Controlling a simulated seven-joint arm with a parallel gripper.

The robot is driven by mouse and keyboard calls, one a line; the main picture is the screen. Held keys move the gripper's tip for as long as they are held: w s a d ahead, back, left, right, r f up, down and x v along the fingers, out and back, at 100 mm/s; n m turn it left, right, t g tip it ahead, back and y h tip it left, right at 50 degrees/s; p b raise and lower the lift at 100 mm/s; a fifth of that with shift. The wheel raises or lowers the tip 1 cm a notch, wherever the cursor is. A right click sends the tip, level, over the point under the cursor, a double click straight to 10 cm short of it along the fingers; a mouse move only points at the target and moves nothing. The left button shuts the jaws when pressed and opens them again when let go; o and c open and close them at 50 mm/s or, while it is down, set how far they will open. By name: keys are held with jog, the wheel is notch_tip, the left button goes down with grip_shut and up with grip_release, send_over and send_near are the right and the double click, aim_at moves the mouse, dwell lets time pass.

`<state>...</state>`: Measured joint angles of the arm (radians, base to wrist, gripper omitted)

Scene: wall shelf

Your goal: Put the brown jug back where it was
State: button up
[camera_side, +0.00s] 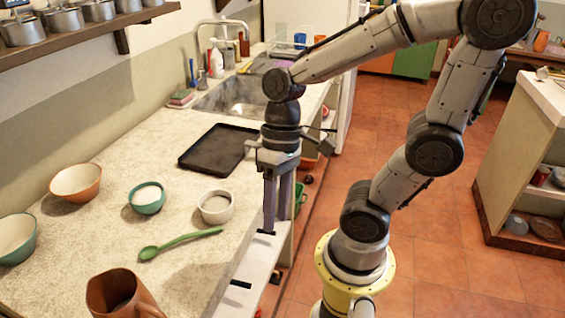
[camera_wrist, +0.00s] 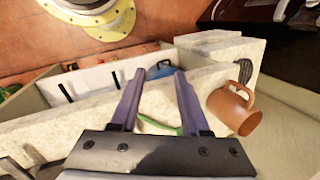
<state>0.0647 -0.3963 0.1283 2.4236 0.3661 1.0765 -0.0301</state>
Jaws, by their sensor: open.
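The brown jug (camera_side: 112,292) stands at the bottom of the side view, at the near end of the counter, partly cut off by the frame edge. In the wrist view the jug (camera_wrist: 230,110) is right of my fingers, with its handle and body visible. My gripper (camera_side: 269,230) points down by the counter's right edge, well apart from the jug, toward the upper right of it in the side view. Its two fingers (camera_wrist: 157,85) are spread and empty in the wrist view. The place where the jug stood before cannot be told.
The counter (camera_side: 195,265) holds a green spoon (camera_side: 180,243), a white bowl (camera_side: 216,206), a teal bowl (camera_side: 147,197), other bowls and a black tray (camera_side: 218,148). A wall shelf (camera_side: 85,38) with metal pots is at upper left. A sink (camera_side: 237,93) lies farther back.

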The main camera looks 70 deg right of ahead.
jog(key=d+r+n+t+h, duration=0.2)
jog(key=d+r+t+h, duration=0.1)
jog(key=d+r+t, duration=0.3)
jog(key=shift+w+n+h, duration=0.3)
jog(key=shift+w+h, duration=0.05)
jog(key=shift+h, duration=0.05)
